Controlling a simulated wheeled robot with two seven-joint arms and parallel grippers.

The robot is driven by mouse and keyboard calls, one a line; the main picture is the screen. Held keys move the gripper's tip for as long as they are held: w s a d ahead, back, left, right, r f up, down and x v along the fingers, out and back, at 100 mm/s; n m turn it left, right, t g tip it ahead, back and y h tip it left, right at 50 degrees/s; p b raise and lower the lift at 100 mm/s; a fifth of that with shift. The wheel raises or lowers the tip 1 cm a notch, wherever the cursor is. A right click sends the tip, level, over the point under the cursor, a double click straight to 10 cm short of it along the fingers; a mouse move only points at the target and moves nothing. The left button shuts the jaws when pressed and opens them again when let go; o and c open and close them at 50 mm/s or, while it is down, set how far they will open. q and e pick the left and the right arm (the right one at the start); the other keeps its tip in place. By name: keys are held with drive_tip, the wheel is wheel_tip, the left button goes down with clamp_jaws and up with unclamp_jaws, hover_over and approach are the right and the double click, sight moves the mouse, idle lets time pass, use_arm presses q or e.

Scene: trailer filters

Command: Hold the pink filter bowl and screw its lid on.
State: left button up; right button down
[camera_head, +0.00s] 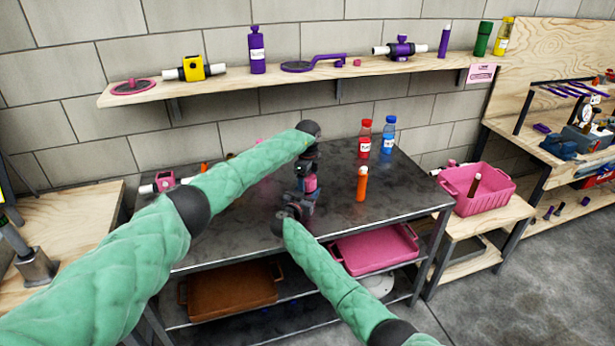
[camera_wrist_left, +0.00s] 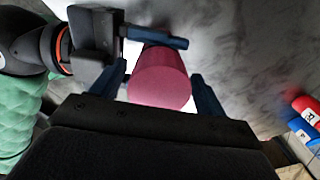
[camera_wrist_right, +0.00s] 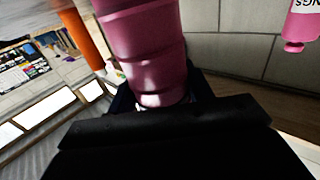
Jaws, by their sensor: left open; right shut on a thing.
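The pink filter bowl (camera_head: 311,184) is above the dark metal table (camera_head: 400,185), partly hidden by my grippers. My right gripper (camera_head: 297,200) is shut on it from the near side. The right wrist view shows the ribbed pink body (camera_wrist_right: 145,45) between the fingers. My left gripper (camera_head: 308,168) points down over it. In the left wrist view, a smooth round pink end (camera_wrist_left: 160,88) lies between the open blue fingers, with gaps at the sides. I cannot tell whether this end is the lid or the bowl.
An orange marker-like tube (camera_head: 362,184) stands right of my grippers; red (camera_head: 365,138) and blue (camera_head: 389,135) bottles stand behind it. A pink-and-white fitting (camera_head: 164,181) lies at the table's left. A pink crate (camera_head: 478,187) stands on the right side table. The table's front right is clear.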

use_arm(q)
drive_tip(key=c, duration=1)
drive_tip(key=m, duration=0.6)
drive_tip(key=shift+w+m, duration=0.1)
drive_tip(key=shift+m, duration=0.2)
drive_tip(key=m, duration=0.9)
drive_tip(key=shift+m, duration=0.3)
drive_tip(key=m, duration=0.8)
drive_tip(key=shift+a, duration=0.1)
drive_tip(key=m, duration=0.3)
drive_tip(key=shift+m, duration=0.3)
use_arm(e)
drive_tip(key=shift+a, duration=0.1)
use_arm(q)
drive_tip(key=o, duration=1.2)
drive_tip(key=shift+c, duration=0.2)
